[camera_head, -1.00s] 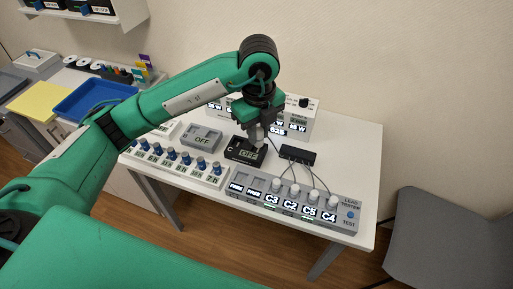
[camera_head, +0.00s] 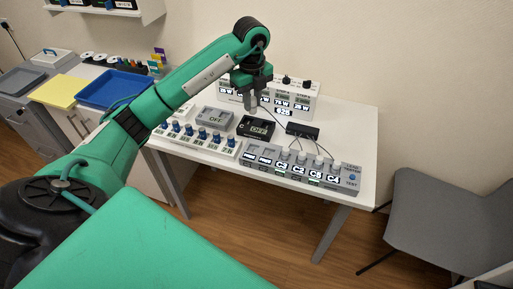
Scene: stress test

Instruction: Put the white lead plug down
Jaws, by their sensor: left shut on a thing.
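My left gripper (camera_head: 252,104) points down and is shut, a little above and behind the black device with an OFF display (camera_head: 256,127). What it holds is small and mostly hidden by the fingers; I cannot make out the white plug clearly. A thin dark lead runs from the black lead box (camera_head: 303,131) towards the gripper. Several other white plugs (camera_head: 300,158) stand upright in the lead tester (camera_head: 300,171), over the labels C3, C2, C5 and C4. My right gripper is not in view.
A grey OFF device (camera_head: 215,118) and a row of blue-knobbed sockets (camera_head: 198,138) stand left on the white table (camera_head: 350,125). A white panel with displays (camera_head: 300,98) stands behind the gripper. The table's right side is clear. A grey chair (camera_head: 440,215) stands at right.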

